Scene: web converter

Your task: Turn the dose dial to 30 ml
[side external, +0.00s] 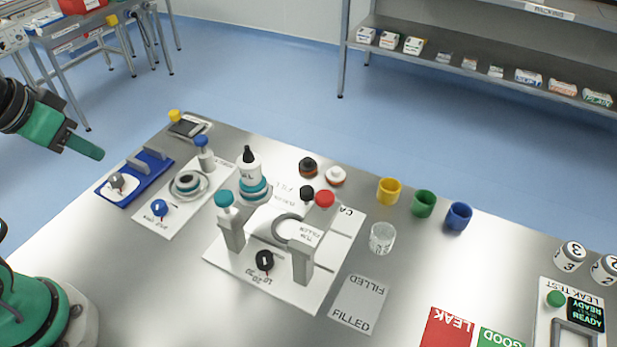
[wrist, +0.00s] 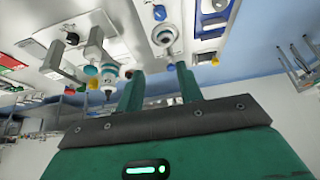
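The dose dial (side external: 264,261) is a small black round knob on the white filler board (side external: 225,262), between two grey posts. Numbers are printed on the board at its near side. A small red mark shows on the knob's near side, but its exact setting is too small to read. In the wrist view, a dark knob (wrist: 72,38) at the upper left appears to be the same dial. My gripper (side external: 97,152) is raised at the far left, well away from the dial. In the wrist view, its two green fingers (wrist: 160,70) stand apart with nothing between them.
A teal-topped post (side external: 232,235) and a grey post (side external: 301,262) flank the dial. A white bottle (side external: 248,168) stands behind. A clear cup (side external: 382,238) and coloured cups (side external: 424,204) are to the right. Bare steel table (side external: 150,270) lies at the front left.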

